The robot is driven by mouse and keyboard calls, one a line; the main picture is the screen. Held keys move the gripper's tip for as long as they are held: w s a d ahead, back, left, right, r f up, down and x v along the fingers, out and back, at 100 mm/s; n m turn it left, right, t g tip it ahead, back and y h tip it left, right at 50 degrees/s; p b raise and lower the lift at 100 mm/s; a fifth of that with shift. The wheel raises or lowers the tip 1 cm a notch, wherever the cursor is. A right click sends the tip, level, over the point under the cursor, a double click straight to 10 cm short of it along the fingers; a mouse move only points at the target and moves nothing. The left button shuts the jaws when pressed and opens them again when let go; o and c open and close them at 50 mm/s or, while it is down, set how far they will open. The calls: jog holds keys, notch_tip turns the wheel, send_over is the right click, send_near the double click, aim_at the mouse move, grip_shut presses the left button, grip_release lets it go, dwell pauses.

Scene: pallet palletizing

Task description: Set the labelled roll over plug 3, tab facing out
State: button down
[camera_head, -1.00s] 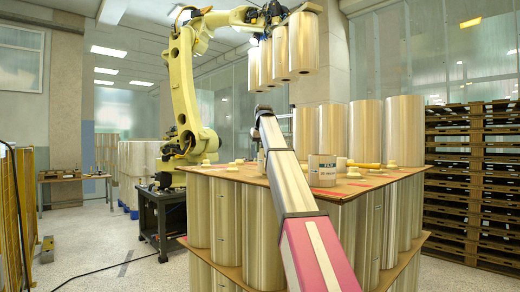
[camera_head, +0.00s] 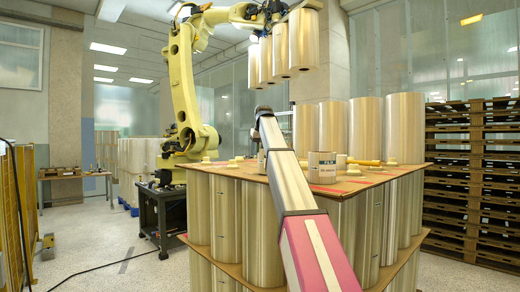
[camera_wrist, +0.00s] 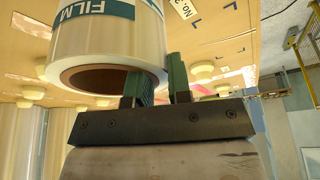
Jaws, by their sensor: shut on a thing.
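The labelled roll (camera_head: 322,166) is a short, pale cylinder with a "FILM" label, upright at the top board (camera_head: 345,188) of the stack, right of my arm. In the wrist view the roll (camera_wrist: 105,45) shows its open brown core end. My gripper (camera_wrist: 156,82) is shut on the roll's wall, with one green finger at the core side and one outside. My arm hides the gripper in the head view. Cream plugs stand on the board, including one at the right (camera_head: 392,164) and one in the wrist view (camera_wrist: 202,70). I cannot tell which is plug 3.
A yellow robot arm (camera_head: 183,90) holds several rolls (camera_head: 280,50) overhead. A yellow-handled thing (camera_head: 366,162) lies right of the labelled roll. Stacked pallets (camera_head: 472,180) stand at the right; floor is open at the left.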

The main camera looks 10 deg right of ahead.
jog(key=shift+f, duration=0.3)
jog(key=c, duration=1)
grip_release()
jog(key=v, duration=1)
jog(key=shift+s+r, duration=0.1)
jog(key=shift+r, duration=0.3)
jog(key=shift+s+a, duration=0.1)
jog(key=shift+a, duration=0.05)
